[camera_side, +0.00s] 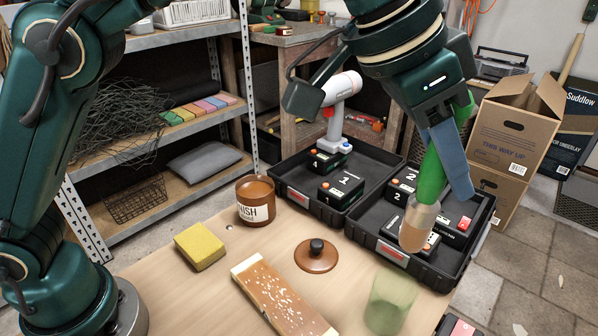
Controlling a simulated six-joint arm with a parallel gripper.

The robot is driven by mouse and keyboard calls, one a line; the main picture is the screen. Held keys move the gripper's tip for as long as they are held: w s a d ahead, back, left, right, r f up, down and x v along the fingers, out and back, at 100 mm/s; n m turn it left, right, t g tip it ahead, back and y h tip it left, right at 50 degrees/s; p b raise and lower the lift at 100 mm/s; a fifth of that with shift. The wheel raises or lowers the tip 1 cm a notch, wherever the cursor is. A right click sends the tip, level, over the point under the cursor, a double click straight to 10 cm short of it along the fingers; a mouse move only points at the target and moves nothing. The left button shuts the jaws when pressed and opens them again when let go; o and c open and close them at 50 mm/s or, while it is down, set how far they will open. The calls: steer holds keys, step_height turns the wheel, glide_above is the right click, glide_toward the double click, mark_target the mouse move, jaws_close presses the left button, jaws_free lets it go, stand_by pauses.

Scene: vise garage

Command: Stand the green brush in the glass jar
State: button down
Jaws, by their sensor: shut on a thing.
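The green brush has a green handle (431,180) and a pale copper-coloured lower end that points down and slightly left. My gripper (446,172) is shut on the handle, with one blue-grey finger showing to the right of it. The top of the handle is partly hidden by the gripper. The glass jar (389,303) is a pale green, see-through tumbler standing at the front right of the wooden table. In the picture the brush's lower end is above the jar and a little to its right, apart from it.
On the table (185,290) are a yellow sponge (200,246), a brown varnish jar (256,201), a round lid with a black knob (316,256) and a speckled wooden board (278,297). Black trays (349,226) with batteries and a drill stand behind the table.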

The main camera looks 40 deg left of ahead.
mark_target(402, 230)
step_height(402, 230, down, 13)
steer(key=shift+r, duration=0.2)
stand_by(1.1)
steer(key=c, duration=0.6)
jaws_free()
steer(key=shift+o, duration=0.2)
steer(key=shift+v, duration=2.6)
